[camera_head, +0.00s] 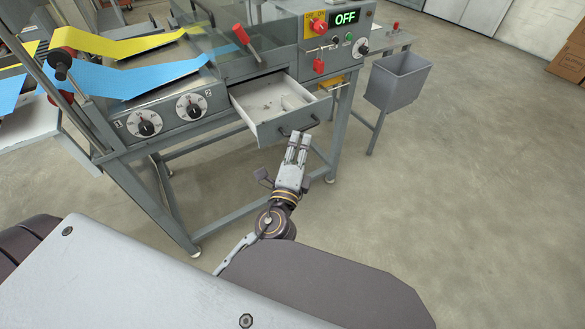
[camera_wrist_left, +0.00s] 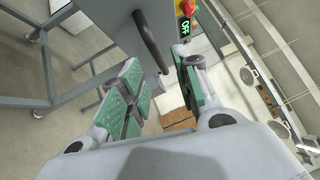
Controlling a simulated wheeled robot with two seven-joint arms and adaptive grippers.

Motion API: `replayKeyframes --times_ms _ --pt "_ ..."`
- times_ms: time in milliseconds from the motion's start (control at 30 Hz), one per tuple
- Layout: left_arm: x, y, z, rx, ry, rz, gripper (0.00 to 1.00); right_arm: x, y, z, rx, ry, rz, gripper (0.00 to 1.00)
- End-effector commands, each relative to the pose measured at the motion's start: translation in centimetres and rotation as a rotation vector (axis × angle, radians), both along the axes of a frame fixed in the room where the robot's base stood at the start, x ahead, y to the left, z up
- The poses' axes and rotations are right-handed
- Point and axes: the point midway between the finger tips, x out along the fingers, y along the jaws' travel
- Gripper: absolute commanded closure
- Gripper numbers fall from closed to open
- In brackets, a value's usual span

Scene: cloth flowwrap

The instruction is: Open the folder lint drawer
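The lint drawer (camera_head: 268,123) is a light grey metal box, pulled out from the front of the folder (camera_head: 185,105). Small dark bits lie on its floor. Its dark bar handle (camera_wrist_left: 150,42) is on the drawer front, and part of it shows in the head view (camera_head: 284,132). My left gripper (camera_head: 299,137) is at the handle, in front of the drawer. In the left wrist view its green-padded fingers (camera_wrist_left: 158,62) stand apart, with the handle at the fingertips and a gap beside it. Contact is not clear. My right gripper is not in view.
A control panel reading OFF (camera_head: 346,18) has red knobs and switches. A grey bin (camera_head: 398,82) stands right of the machine. Blue (camera_head: 130,80) and yellow (camera_head: 120,45) cloths lie over the left side. Machine legs stand near my arm. The floor at right is clear.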

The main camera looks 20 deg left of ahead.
Motion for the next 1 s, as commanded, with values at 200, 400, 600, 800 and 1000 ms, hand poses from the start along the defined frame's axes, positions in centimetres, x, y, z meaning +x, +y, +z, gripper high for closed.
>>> replayKeyframes --times_ms 200,400,600,800,1000 --pt "-2.0 -0.2 -0.4 0.001 0.002 0.0 0.68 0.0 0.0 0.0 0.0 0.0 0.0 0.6" --pt "-3.9 -0.4 -0.7 0.001 0.003 0.0 0.68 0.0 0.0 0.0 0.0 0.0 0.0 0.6" --pt "-5.8 -0.7 -0.9 0.001 0.002 -0.001 0.68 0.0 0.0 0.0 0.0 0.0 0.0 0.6" --pt "-6.9 -0.8 -1.0 -0.001 0.001 0.0 0.68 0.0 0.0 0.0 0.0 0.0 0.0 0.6" --pt "-7.1 -0.8 -1.0 0.0 0.0 0.0 0.68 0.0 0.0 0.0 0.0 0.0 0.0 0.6"
